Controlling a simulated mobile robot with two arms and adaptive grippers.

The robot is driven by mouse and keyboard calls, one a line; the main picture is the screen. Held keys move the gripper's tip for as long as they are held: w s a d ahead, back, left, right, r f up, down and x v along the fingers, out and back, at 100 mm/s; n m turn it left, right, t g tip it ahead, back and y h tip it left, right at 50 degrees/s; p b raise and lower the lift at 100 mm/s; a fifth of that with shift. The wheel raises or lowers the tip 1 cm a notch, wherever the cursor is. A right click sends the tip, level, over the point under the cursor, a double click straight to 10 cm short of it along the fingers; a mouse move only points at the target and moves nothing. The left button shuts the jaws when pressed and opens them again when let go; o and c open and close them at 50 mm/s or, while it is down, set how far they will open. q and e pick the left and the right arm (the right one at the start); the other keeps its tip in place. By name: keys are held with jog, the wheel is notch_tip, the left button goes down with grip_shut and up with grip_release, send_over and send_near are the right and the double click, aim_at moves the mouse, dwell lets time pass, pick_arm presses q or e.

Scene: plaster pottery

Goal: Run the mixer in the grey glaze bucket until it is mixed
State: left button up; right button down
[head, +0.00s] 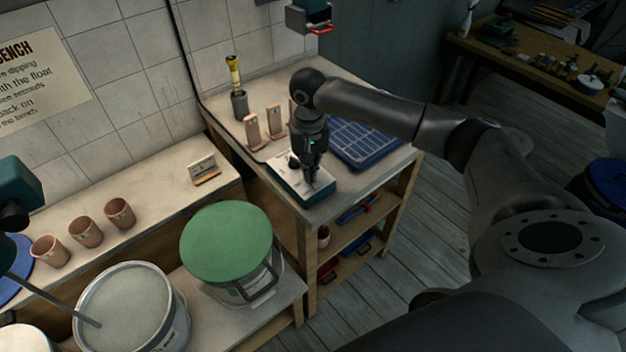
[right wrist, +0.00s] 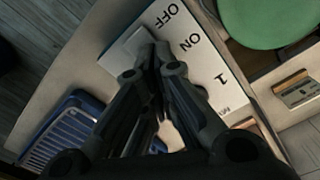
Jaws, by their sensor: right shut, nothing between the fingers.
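A pale switch box (head: 289,182) with teal sides stands on the small wooden table. In the right wrist view its white top (right wrist: 205,80) carries the words OFF and ON and a 1. My right gripper (head: 312,182) points down over the box, fingers shut and empty, fingertips close to the top by the OFF and ON labels. Whether they touch is unclear, and the fingers partly hide the switch. The grey glaze bucket (head: 181,326) stands at the lower left, holding grey-green glaze (head: 125,300). The mixer's rod (head: 50,300) slants into it from the left. My left gripper is out of view.
A bucket with a green lid (head: 228,243) stands between the glaze bucket and the table. Clay cups (head: 86,232) line the left shelf.

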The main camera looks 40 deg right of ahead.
jog(key=shift+s+f, duration=0.1)
jog(key=shift+f, duration=0.2)
jog(key=shift+r, duration=0.1)
jog(key=shift+r+p, duration=0.3)
jog(key=shift+r, duration=0.45)
jog(key=shift+r+p, duration=1.2)
jog(key=shift+r, duration=1.5)
